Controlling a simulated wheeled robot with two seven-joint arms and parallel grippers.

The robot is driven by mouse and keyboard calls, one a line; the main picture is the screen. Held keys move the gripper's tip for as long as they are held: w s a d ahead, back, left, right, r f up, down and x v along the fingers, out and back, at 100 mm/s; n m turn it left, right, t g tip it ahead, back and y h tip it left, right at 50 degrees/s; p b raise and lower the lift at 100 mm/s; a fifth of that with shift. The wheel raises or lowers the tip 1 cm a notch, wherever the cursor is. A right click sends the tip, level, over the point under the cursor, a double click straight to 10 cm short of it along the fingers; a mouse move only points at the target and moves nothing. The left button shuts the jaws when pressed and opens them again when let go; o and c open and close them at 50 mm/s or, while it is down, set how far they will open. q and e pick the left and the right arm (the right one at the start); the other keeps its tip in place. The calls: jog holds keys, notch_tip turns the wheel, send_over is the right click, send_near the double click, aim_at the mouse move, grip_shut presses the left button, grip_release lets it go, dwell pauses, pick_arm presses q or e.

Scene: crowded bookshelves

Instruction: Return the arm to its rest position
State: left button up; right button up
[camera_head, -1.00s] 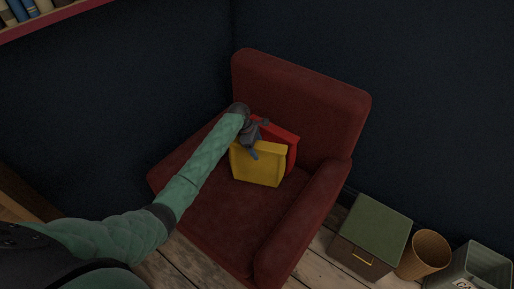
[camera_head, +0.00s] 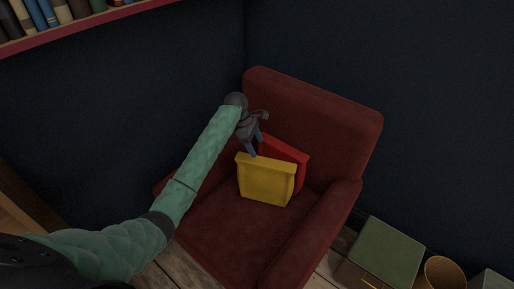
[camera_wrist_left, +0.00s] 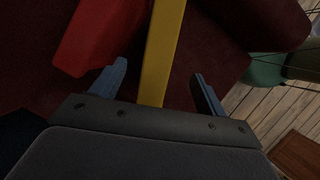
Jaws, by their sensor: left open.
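My left arm comes in from the left in the head view. Its gripper (camera_head: 256,146) is just above the top edge of a yellow book-like object (camera_head: 265,181). In the left wrist view, the fingers (camera_wrist_left: 155,85) are open and apart. The yellow object's narrow edge (camera_wrist_left: 163,50) shows between and beyond them, and I cannot tell how wide the gap is. A red object (camera_head: 287,157) stands behind the yellow one, and it also shows in the left wrist view (camera_wrist_left: 100,35). Both stand on the red armchair (camera_head: 225,230). My right gripper is not in view.
The chair's backrest (camera_head: 315,115) and right armrest (camera_head: 315,235) rise beside the objects. A green-topped box (camera_head: 386,250) and a wicker basket (camera_head: 444,272) stand on the floor at right. A bookshelf (camera_head: 90,25) is at upper left.

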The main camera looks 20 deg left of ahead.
pick_arm(q)
jog(key=shift+s+f, duration=0.1)
dwell(0.3)
jog(key=s+d+f+m+y, duration=0.1)
jog(key=s+d+f+m, duration=0.15)
jog(key=s, duration=0.45)
jog(key=s+d+f+m+t, duration=0.15)
jog(key=s+f+m, duration=0.25)
jog(key=s, duration=0.4)
jog(key=s+d+f+m+y, duration=0.1)
jog(key=s+d+f+m, duration=0.25)
jog(key=s, duration=0.35)
jog(key=s+r+m+t+y, duration=0.1)
jog(key=s+r+m, duration=0.15)
jog(key=s, duration=0.55)
jog(key=s+a+r+m+y, duration=0.1)
jog(key=s+m, duration=0.3)
jog(key=s, duration=0.5)
jog(key=s+r+m+t, duration=0.15)
jog(key=s+m, duration=0.25)
jog(key=s, duration=0.4)
jog(key=s+d+f+g, duration=0.1)
jog(key=d+f, duration=0.1)
jog(key=f, duration=0.6)
jog(key=s+d+f+g, duration=0.1)
jog(key=d+f, duration=0.2)
jog(key=f, duration=0.5)
jog(key=shift+s+d+g, duration=0.15)
jog(key=shift+d+g, duration=0.05)
jog(key=shift+g, duration=0.2)
